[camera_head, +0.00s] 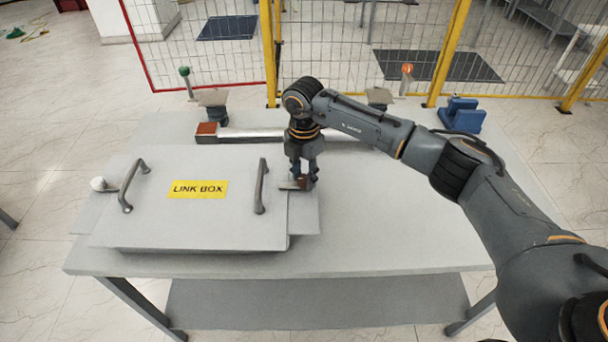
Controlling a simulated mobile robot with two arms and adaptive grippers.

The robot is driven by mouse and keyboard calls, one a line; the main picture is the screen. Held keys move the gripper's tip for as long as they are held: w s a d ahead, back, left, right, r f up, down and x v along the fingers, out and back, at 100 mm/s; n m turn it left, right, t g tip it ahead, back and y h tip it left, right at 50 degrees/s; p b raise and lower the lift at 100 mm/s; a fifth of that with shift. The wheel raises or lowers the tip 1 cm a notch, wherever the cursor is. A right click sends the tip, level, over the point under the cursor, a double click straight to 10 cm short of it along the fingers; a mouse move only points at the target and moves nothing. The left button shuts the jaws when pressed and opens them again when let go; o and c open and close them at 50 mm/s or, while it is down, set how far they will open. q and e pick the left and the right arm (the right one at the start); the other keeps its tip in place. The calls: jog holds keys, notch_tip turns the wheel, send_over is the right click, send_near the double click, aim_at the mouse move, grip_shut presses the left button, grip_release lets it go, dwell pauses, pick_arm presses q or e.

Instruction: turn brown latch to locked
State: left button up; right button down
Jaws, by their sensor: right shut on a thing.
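A grey link box (215,222) with a yellow "LINK BOX" label (198,189) lies closed on the table. A small brown latch (304,181) sits at the right side of its lid, beside the right dark handle (262,187). My right gripper (301,180) points down over the latch and is shut on it. The fingers hide part of the latch, so its exact angle is hard to tell. My left gripper is not in view.
The grey table (400,230) is clear to the right of the box. A silver bar with a brown end block (206,131) lies behind the box. A blue object (462,117) stands at the back right. A yellow-posted mesh fence (340,60) is behind the table.

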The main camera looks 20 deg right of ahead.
aim_at(304, 179)
dwell(0.4)
jog(key=c, duration=1)
grip_release()
jog(key=shift+o, duration=0.2)
notch_tip(304, 179, up, 12)
